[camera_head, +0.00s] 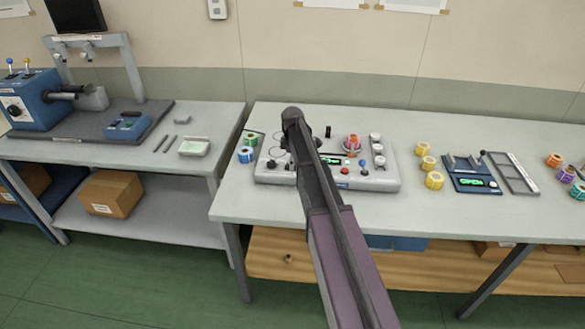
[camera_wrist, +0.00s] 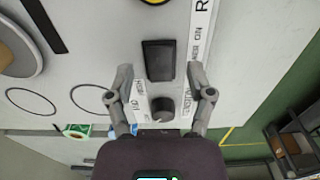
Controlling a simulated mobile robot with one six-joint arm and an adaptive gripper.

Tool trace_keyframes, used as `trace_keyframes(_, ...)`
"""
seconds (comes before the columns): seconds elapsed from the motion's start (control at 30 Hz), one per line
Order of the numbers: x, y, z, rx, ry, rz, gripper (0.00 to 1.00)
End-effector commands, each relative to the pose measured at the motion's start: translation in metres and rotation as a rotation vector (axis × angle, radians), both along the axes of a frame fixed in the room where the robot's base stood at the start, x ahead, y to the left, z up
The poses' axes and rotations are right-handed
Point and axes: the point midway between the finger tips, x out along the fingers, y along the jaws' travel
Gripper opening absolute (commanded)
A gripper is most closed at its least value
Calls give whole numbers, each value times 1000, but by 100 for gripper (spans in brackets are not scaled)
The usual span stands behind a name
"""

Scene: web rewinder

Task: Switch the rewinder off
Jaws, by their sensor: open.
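The rewinder (camera_head: 375,184) is a light grey machine on the middle table in the head view. It has a small green display, a red button and a coloured roll on top. In the wrist view a black rocker switch (camera_wrist: 159,60) sits on its panel next to lettering that ends in "ON". A dark round knob (camera_wrist: 163,108) is just below the switch in the picture. My gripper (camera_wrist: 163,82) is open and empty, with one finger on each side of the switch and knob area. Contact cannot be told. In the head view my arm hides the gripper and part of the machine.
Green and blue rolls (camera_head: 246,154) stand at the machine's left. Yellow rolls (camera_head: 428,163) and a dark blue device with a green display (camera_head: 471,178) stand to its right. Another table with a blue machine (camera_head: 36,98) is at the left. The table's front strip is clear.

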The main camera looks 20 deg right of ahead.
Motion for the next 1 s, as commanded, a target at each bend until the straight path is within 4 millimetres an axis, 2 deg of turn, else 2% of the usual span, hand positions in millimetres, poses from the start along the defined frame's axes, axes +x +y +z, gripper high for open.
trace_keyframes(0.13, 0, 0, -8, 0, 0, 0, 69)
trace_keyframes(0.57, 0, 0, -9, 0, 0, 0, 69)
trace_keyframes(0.6, 0, 0, -9, 0, 0, 0, 63)
trace_keyframes(0.67, 0, 0, -9, 0, 0, 0, 45)
trace_keyframes(0.8, 0, 0, -9, 0, 0, 0, 3)
trace_keyframes(0.83, 0, 0, -9, 0, 0, 0, 0)
trace_keyframes(1.0, 0, 0, -9, -1, 2, 0, 0)
